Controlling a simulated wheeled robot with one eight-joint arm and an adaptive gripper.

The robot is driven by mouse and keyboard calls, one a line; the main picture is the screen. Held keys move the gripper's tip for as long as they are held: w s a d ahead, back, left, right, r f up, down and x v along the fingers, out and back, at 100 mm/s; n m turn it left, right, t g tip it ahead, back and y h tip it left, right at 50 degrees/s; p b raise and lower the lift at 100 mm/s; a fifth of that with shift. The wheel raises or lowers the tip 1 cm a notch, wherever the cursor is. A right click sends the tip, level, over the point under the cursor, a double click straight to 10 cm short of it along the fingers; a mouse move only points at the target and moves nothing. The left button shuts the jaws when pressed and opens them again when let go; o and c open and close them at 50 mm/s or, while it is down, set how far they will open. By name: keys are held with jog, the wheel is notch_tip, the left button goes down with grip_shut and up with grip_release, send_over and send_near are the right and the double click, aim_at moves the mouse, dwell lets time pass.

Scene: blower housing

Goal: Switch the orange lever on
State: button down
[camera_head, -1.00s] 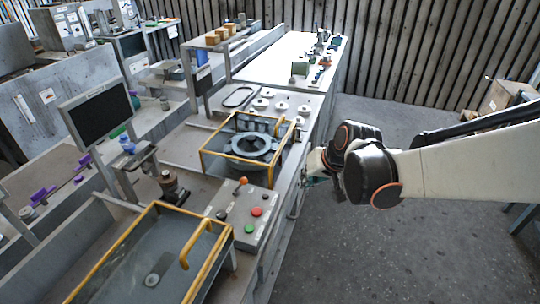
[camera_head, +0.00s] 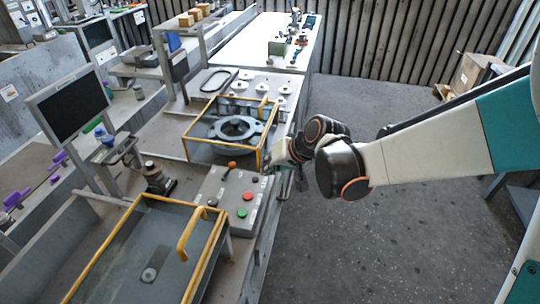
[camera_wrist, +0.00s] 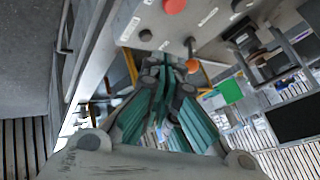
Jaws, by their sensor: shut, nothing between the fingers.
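The orange lever (camera_head: 232,164) has a round orange knob on a short stem and stands at the far edge of a grey control box (camera_head: 212,186). In the wrist view the orange knob (camera_wrist: 193,66) hangs from its dark stem, close to the right of my fingertips and apart from them in the picture. My gripper (camera_head: 279,157) is to the right of the box in the head view, partly hidden by my wrist. In the wrist view my gripper (camera_wrist: 168,68) has its fingers together and empty, pointing toward the box.
The box also carries a red button (camera_head: 248,196), a green button (camera_head: 241,213) and dark knobs. A yellow-framed housing (camera_head: 190,140) stands behind the box and a yellow-framed glass cover (camera_head: 130,250) in front. The floor (camera_head: 370,240) at right is open.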

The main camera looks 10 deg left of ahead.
aim_at(229, 171)
jog(key=b+x, duration=0.2)
jog(key=x, duration=0.5)
jog(key=shift+f, duration=0.1)
jog(key=a, duration=0.2)
jog(key=a+r, duration=0.1)
jog(key=shift+s, duration=0.35)
jog(key=shift+w+a+b, duration=0.1)
jog(key=shift+a+b, duration=0.2)
jog(key=shift+a, duration=0.05)
jog(key=shift+r, duration=0.1)
jog(key=shift+a+r+h+p, duration=0.25)
jog(key=shift+a+h+p, duration=0.05)
jog(key=shift+h+p, duration=0.1)
